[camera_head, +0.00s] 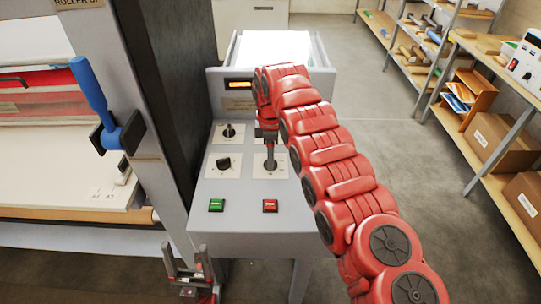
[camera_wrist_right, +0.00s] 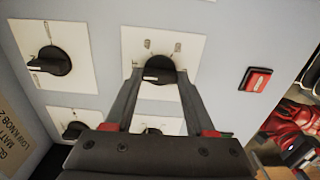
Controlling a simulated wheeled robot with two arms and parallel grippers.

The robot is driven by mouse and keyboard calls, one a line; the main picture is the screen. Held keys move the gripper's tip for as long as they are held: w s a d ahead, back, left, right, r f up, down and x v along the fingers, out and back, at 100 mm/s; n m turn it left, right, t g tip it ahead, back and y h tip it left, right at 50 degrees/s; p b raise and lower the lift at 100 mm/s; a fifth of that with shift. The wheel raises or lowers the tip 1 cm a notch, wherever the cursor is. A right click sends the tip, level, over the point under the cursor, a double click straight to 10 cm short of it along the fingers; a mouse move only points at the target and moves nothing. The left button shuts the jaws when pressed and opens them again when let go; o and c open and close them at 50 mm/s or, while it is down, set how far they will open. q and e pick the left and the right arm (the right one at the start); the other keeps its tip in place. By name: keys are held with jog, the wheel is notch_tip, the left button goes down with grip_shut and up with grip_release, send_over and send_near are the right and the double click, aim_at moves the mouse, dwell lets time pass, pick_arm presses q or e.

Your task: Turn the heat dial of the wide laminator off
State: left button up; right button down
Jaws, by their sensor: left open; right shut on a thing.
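The wide laminator's grey control panel (camera_head: 243,188) carries several black dials on white plates. My right gripper (camera_head: 270,163) reaches down to the lower-right dial. In the right wrist view its fingers (camera_wrist_right: 158,74) are shut on that dial (camera_wrist_right: 157,66), one on each side, with a pale pointer mark toward the left. Its plate markings are too small to read, so I cannot confirm it is the heat dial. The upper-left dial (camera_head: 229,131) and lower-left dial (camera_head: 224,163) are free. The upper-right dial (camera_wrist_right: 50,60) is hidden by my arm in the head view. My left gripper (camera_head: 190,277) is open and empty, low before the machine.
A green button (camera_head: 216,204) and red button (camera_head: 270,205) sit at the panel's front. A lit display (camera_head: 240,85) is behind the dials. A blue lever (camera_head: 90,90) stands out at left. Shelves (camera_head: 490,95) with boxes line the right; the floor between is clear.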

jog(key=shift+c, duration=1.2)
grip_release()
jog(key=shift+r, duration=0.1)
notch_tip(320, 180, up, 17)
jog(key=p, duration=1.5)
jog(key=shift+r+p, duration=0.15)
jog(key=shift+p, duration=0.15)
